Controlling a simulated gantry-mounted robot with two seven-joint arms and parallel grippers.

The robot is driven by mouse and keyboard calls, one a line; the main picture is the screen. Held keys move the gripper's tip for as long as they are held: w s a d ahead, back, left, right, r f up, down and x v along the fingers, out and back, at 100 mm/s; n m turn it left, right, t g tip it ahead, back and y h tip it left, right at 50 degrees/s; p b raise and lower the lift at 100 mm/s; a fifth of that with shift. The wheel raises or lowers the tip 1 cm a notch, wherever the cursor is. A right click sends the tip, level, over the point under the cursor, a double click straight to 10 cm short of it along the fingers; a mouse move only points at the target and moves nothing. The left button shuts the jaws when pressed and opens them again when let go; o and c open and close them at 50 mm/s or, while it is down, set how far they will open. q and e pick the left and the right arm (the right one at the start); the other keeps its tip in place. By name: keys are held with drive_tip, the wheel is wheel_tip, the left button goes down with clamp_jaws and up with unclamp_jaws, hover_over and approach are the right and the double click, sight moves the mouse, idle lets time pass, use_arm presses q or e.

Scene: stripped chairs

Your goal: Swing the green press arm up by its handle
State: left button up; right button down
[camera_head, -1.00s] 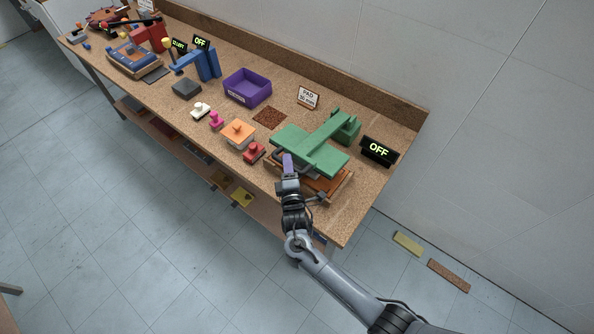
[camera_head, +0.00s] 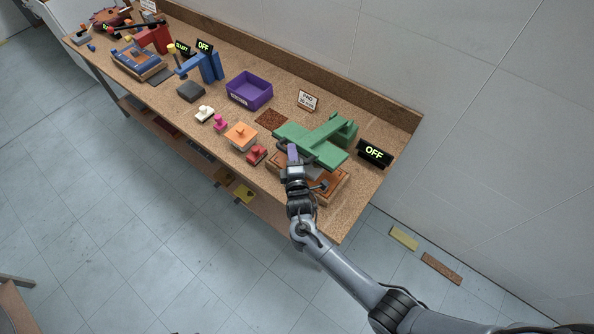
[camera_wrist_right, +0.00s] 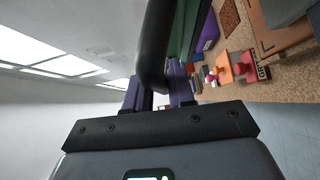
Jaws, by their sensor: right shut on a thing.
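The green press arm (camera_head: 325,150) stands on the right part of the bench, its broad front plate above a brown wooden base (camera_head: 331,186). More of the base shows below the plate's front edge. My right gripper (camera_head: 292,154), with purple fingers, is at the front left of the press arm. In the right wrist view a dark rounded handle (camera_wrist_right: 154,55) runs between the purple fingers (camera_wrist_right: 155,95), which are shut on it. The green of the press shows beside the handle there. My left gripper is not in view.
An OFF display (camera_head: 374,152) stands right of the press. Left of it are a red stamp (camera_head: 257,155), an orange block (camera_head: 240,136), a pink stamp (camera_head: 220,123) and a purple tray (camera_head: 249,91). The wall is behind; open floor lies in front.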

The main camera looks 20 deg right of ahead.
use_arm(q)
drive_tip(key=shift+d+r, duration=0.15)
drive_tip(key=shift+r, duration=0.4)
use_arm(e)
drive_tip(key=shift+w+d+r, duration=0.1)
drive_tip(key=shift+d+r, duration=0.15)
drive_tip(key=shift+r, duration=0.3)
drive_tip(key=shift+m+g, duration=0.5)
drive_tip(key=shift+m, duration=0.1)
drive_tip(key=d+r+p, duration=0.1)
drive_tip(key=r+p, duration=0.1)
drive_tip(key=w+d+r+p, duration=0.1)
drive_tip(key=r+p, duration=0.1)
drive_tip(key=p, duration=0.1)
drive_tip(key=d+r+p, duration=0.1)
drive_tip(key=r+p, duration=0.1)
drive_tip(key=shift+w+d+r+p, duration=0.2)
drive_tip(key=shift+w+p, duration=0.15)
drive_tip(key=shift+p, duration=0.05)
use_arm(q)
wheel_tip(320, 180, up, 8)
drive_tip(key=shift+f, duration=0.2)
